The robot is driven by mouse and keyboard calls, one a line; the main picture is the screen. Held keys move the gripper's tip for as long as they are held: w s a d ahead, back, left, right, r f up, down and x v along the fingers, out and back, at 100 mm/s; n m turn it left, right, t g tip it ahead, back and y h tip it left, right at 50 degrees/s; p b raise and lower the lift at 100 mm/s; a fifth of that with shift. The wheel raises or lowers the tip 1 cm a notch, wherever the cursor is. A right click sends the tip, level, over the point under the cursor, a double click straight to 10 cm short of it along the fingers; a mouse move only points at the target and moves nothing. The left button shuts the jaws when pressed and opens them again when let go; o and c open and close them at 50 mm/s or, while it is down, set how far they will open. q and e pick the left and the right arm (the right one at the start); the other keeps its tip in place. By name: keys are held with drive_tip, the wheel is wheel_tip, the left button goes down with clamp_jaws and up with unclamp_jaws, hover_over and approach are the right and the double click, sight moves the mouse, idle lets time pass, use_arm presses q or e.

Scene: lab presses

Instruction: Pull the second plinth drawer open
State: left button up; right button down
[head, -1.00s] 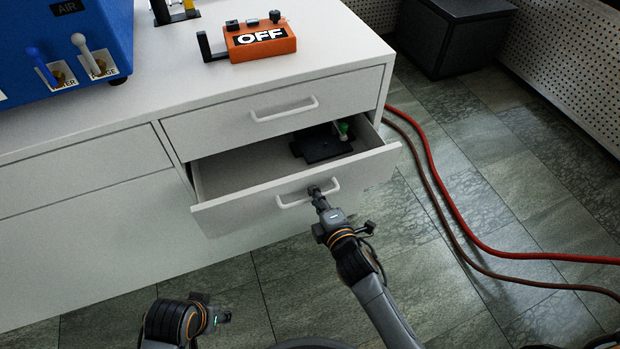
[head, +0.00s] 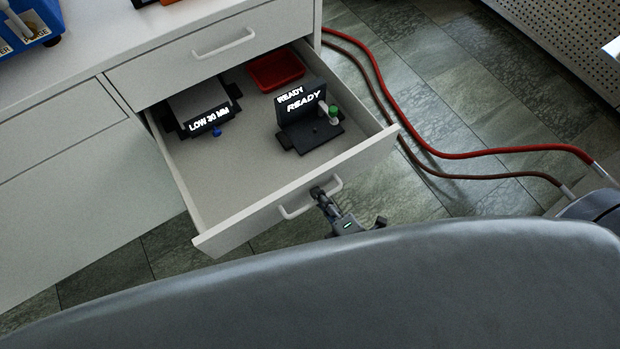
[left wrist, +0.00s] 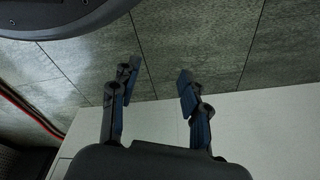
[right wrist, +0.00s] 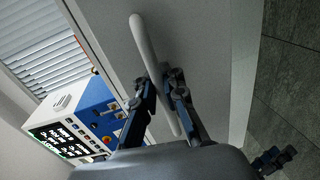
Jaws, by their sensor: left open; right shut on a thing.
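The second plinth drawer (head: 345,163) stands far out of the white cabinet in the head view, its inside exposed. My right gripper (head: 321,194) is shut on the drawer's pale bar handle (head: 290,212), near the handle's right end. In the right wrist view the fingers (right wrist: 170,88) close around the handle bar (right wrist: 145,45). My left gripper (left wrist: 155,80) is open and empty in the left wrist view, with floor and a pale panel beyond it. It is not visible in the head view.
The drawer holds a black "READY" device (head: 310,125), a "LOW 30 MM" device (head: 203,112) and a red tray (head: 275,71). The upper drawer (head: 200,58) is shut. Red hoses (head: 450,154) lie on the floor to the right. My own grey body covers the foreground.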

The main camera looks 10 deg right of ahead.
use_arm(q)
drive_tip(key=shift+s+f, duration=0.4)
drive_tip(key=shift+s, duration=0.15)
use_arm(e)
drive_tip(key=shift+v, duration=1.3)
drive_tip(key=shift+f, duration=0.15)
drive_tip(key=c, duration=1.7)
unclamp_jaws()
use_arm(q)
drive_tip(key=shift+d, duration=0.1)
use_arm(e)
drive_tip(key=shift+s, duration=0.1)
drive_tip(key=v, duration=1.2)
drive_tip(key=shift+f, duration=0.1)
